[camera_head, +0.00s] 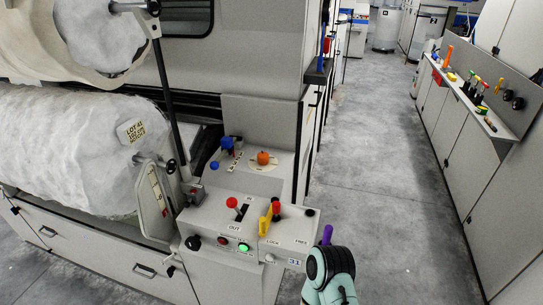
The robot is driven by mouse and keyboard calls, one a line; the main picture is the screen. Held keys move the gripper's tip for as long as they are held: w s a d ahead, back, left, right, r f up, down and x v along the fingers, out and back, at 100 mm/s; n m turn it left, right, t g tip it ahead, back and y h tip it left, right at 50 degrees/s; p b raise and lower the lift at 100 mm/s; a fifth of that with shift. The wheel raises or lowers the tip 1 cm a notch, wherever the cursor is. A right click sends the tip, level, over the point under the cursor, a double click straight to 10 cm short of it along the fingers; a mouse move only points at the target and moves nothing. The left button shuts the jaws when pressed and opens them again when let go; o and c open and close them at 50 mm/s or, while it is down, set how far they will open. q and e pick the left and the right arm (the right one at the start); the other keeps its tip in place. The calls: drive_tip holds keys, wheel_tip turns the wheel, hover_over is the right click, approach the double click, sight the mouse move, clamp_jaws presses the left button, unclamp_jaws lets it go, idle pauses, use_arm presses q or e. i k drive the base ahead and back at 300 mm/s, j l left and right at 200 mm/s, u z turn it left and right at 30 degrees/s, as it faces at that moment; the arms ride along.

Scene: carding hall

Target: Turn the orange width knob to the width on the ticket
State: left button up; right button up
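The orange width knob (263,157) sits on a pale round dial plate (259,168) on the machine's grey control ledge. Its pointer and scale marks are too small to read. My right gripper (327,236) shows at bottom centre-right as a purple tip above a teal and black wrist, in front of the panel and apart from the knob. Whether it is open is unclear. My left gripper is out of view.
Near the knob are blue knobs (227,142), a red-topped lever (232,203), a yellow and red lock lever (270,214), a lit green button (243,247) and a black knob (193,242). A metal arm (168,85) stands left. The aisle floor (375,165) is clear; a tool bench (465,95) lines the right.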

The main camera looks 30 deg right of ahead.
sight(262, 157)
drive_tip(key=k+l+u, duration=0.15)
drive_tip(key=l, duration=0.2)
drive_tip(key=l+u, duration=0.15)
drive_tip(key=l, duration=0.15)
drive_tip(key=k+l+u, duration=0.15)
drive_tip(key=l+u, duration=0.2)
drive_tip(key=l, duration=0.2)
drive_tip(key=k+l+u, duration=0.2)
drive_tip(key=l, duration=0.15)
drive_tip(key=k+l+u, duration=0.15)
drive_tip(key=l, duration=0.25)
drive_tip(key=l+u, duration=0.25)
drive_tip(key=l, duration=0.25)
drive_tip(key=k+l+u, duration=0.1)
drive_tip(key=l+u, duration=0.15)
drive_tip(key=l, duration=0.25)
